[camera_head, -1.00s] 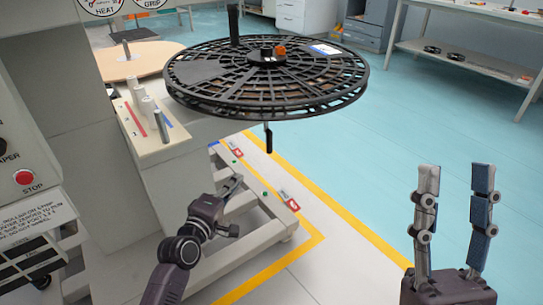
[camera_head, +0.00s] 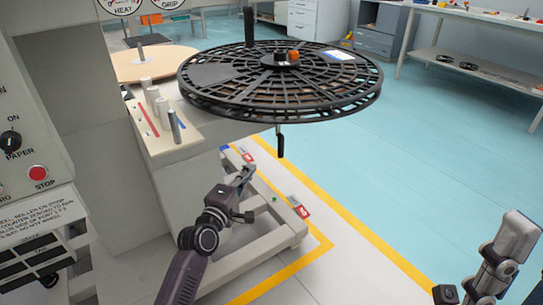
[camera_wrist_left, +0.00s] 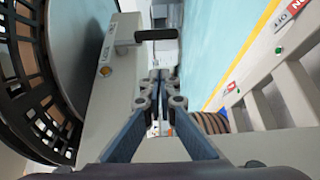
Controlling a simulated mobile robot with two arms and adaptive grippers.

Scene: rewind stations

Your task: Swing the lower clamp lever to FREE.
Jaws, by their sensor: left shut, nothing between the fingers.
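The lower clamp lever's black grip (camera_head: 280,141) hangs down below the large black reel. In the left wrist view the black grip (camera_wrist_left: 156,35) stands out sideways from a grey panel with a small label and an orange dot. My left gripper (camera_head: 246,173) is shut and empty, below and left of the grip in the head view. In the left wrist view its closed fingertips (camera_wrist_left: 165,75) are apart from the grip, which lies beyond them. My right gripper (camera_head: 490,265) is partly cut off at the lower right, away from the machine; its opening is unclear.
The slotted black reel (camera_head: 285,85) overhangs the lever from above. The machine's pale base frame (camera_head: 270,238) with red tags lies below my left gripper. A shelf with small rollers (camera_head: 162,108) is at left. Open floor lies to the right.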

